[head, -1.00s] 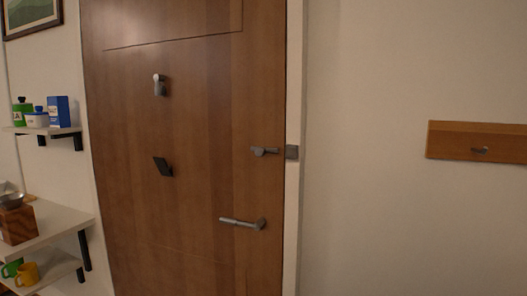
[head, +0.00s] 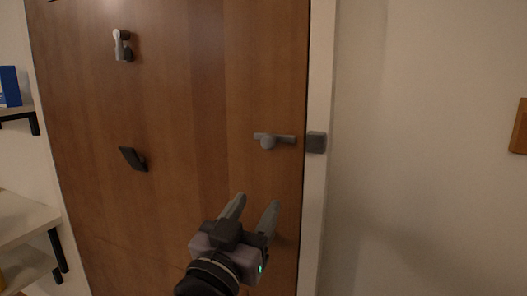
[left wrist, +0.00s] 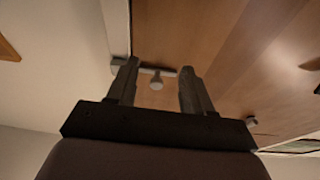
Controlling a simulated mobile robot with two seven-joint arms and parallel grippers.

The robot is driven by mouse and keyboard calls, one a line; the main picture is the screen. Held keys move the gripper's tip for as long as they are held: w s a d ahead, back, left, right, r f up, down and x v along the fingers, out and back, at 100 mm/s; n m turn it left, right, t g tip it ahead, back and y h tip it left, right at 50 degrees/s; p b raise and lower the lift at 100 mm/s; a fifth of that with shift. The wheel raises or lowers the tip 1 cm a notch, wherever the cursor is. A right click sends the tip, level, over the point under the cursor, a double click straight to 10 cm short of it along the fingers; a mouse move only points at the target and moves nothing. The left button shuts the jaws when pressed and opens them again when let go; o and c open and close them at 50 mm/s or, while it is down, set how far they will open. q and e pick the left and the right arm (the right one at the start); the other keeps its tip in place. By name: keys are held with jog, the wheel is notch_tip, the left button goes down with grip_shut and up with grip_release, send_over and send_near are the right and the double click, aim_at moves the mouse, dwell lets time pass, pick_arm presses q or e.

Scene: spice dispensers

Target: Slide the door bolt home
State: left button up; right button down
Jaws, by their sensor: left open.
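The grey door bolt (head: 274,140) is a short horizontal bar with a round knob, mounted on the brown wooden door (head: 185,110) near its right edge. A grey square keeper (head: 316,142) sits on the frame to its right. A small gap shows between the bar's end and the keeper. My left gripper (head: 257,202) is open and empty, below the bolt, its fingers pointing up toward it. In the left wrist view the bolt knob (left wrist: 156,83) appears between the two open fingers (left wrist: 158,72), apparently beyond them. My right gripper is not in view.
A knocker-like fitting (head: 122,46) and a dark angled fitting (head: 132,158) are on the door to the left. Shelves (head: 22,222) stand at far left. The wall right of the frame is bare nearby.

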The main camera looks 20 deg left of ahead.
pick_arm(q)
jog(key=t, duration=0.1)
send_near(267, 144)
jog(key=w, duration=0.1)
jog(key=shift+n+y, duration=0.3)
jog(key=shift+n, duration=0.1)
jog(key=shift+p+x, duration=1)
jog(key=shift+x, duration=2.75)
jog(key=shift+s+d+r, duration=0.1)
jog(key=shift+r, duration=0.1)
